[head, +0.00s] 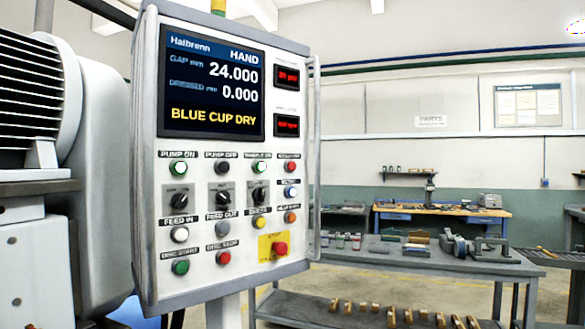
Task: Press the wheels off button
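The control panel (238,280) faces me on a grey post, turned slightly to the right. Its top button row has a green button (177,169) labelled PUMP ON, a dark button (222,168) labelled PUMP OFF, another green button (260,168) and a red button (291,167) at the right end. The labels over the last two are too small to read surely, so I cannot confirm which button is wheels off. The screen (211,85) reads HAND, gap 24.000, dressed 0.000 and BLUE CUP DRY. Neither gripper is in view.
Below are rotary switches (179,200), more buttons and a red mushroom button (280,249) on a yellow plate. Two small red displays (287,78) sit beside the screen. A grey machine (40,100) stands close at left. A grey bench (400,262) stands behind at right.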

